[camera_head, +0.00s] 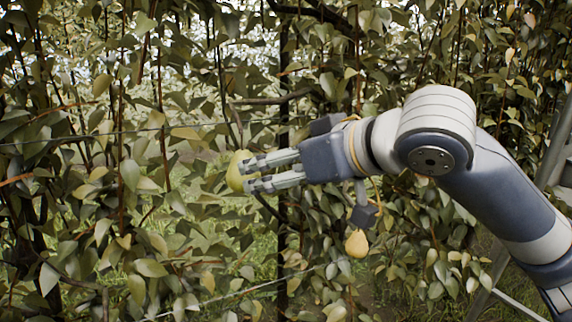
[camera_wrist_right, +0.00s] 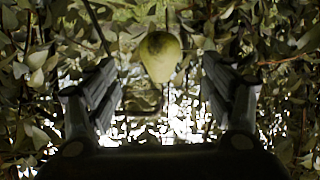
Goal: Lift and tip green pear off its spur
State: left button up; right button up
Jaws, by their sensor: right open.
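The green pear (camera_head: 236,172) hangs among the leaves, left of the middle in the head view. My right gripper (camera_head: 254,173) reaches it from the right, with its fingertips overlapping the pear's right side in that view. There my right gripper (camera_wrist_right: 160,90) is open, with one finger on each side and clear space between each finger and the pear. My left gripper is not in view.
A second, yellowish pear (camera_head: 357,243) hangs below my right wrist. Dense leaves and thin branches surround the gripper. A dark upright post (camera_head: 283,215) stands behind the fingers, and a thin wire (camera_head: 95,133) crosses the foliage. Grey metal bars (camera_head: 556,140) stand at the far right.

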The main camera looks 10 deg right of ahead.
aim_at(234, 180)
jog(key=p+x, duration=0.2)
jog(key=x, duration=0.6)
jog(key=shift+w+a+f, duration=0.1)
jog(key=shift+w+a, duration=0.1)
jog(key=shift+w, duration=0.05)
jog(key=shift+w+a+f, duration=0.3)
jog(key=shift+w+a, duration=0.05)
jog(key=shift+w, duration=0.1)
jog(key=c, duration=1.2)
jog(key=shift+r, duration=0.1)
jog(key=shift+c, duration=0.2)
